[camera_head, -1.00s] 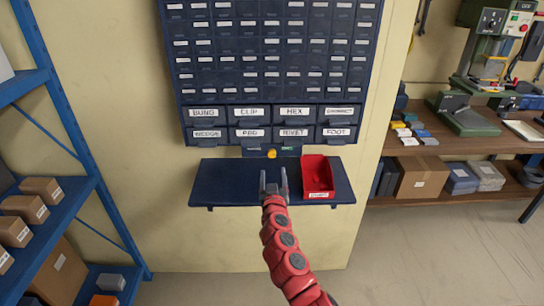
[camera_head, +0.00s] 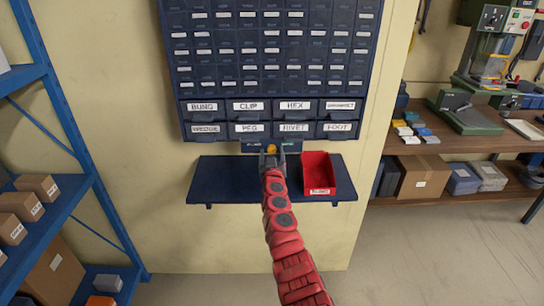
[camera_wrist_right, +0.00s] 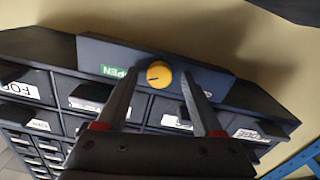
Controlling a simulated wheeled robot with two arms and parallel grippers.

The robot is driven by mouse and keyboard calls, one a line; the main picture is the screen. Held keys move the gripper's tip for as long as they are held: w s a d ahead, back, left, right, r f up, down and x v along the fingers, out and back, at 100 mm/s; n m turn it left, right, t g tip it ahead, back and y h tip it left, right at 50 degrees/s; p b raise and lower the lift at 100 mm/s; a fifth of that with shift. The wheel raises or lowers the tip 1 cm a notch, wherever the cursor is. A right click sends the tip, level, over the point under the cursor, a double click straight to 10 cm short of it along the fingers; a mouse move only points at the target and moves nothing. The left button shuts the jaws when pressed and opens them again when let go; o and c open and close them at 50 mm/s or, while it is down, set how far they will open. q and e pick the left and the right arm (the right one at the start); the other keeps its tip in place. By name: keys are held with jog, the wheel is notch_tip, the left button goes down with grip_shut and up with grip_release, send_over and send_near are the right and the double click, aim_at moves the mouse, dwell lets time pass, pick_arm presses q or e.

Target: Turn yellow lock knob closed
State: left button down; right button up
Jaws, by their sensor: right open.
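The yellow lock knob (camera_head: 271,149) sits on the dark plate (camera_head: 289,147) under the drawer cabinet. In the right wrist view the knob (camera_wrist_right: 159,74) shows in front of my fingertips, with a pale mark on its left side, toward a green label (camera_wrist_right: 115,71) that reads OPEN upside down. My right gripper (camera_head: 272,158) is open, just in front of the knob in the head view. In the right wrist view its fingers (camera_wrist_right: 160,88) are on either side of the knob, with visible gaps; I cannot tell how deep they reach. My left gripper is not in view.
The dark blue cabinet (camera_head: 272,95) has many labelled drawers above the knob. A dark shelf (camera_head: 225,182) is below, with a red bin (camera_head: 318,174) on its right part. A blue rack (camera_head: 65,115) with boxes stands at left, a wooden workbench (camera_head: 450,146) at right.

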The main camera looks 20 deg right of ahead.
grip_shut()
dwell(0.3)
